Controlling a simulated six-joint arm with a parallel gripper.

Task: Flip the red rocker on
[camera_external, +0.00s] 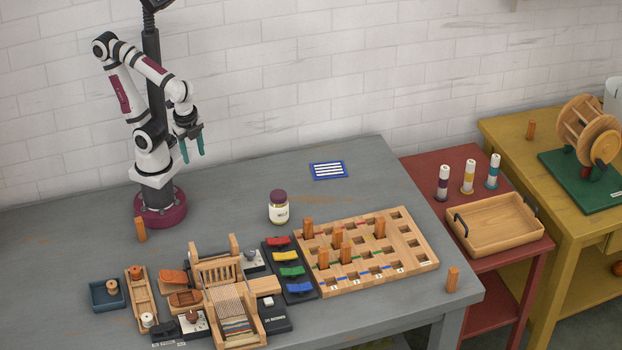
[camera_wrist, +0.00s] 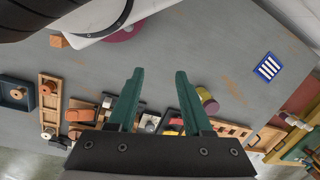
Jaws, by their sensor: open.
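The red rocker (camera_external: 279,242) is the farthest of several coloured rockers on a dark panel (camera_external: 305,292), with yellow, green and blue ones in front of it. The panel stands between the small loom and the pegboard. I cannot tell which way the red rocker is tilted. My gripper (camera_external: 193,150) is open and empty, high above the back left of the table, well away from the panel. In the wrist view its two teal fingers (camera_wrist: 155,97) are spread apart and hide part of the things below.
A jar (camera_external: 279,207) stands just behind the panel. The loom (camera_external: 233,290) is to its left and the pegboard (camera_external: 415,245) with several upright pegs to its right. A blue striped card (camera_external: 328,170) lies at the back. The table between my base and the jar is clear.

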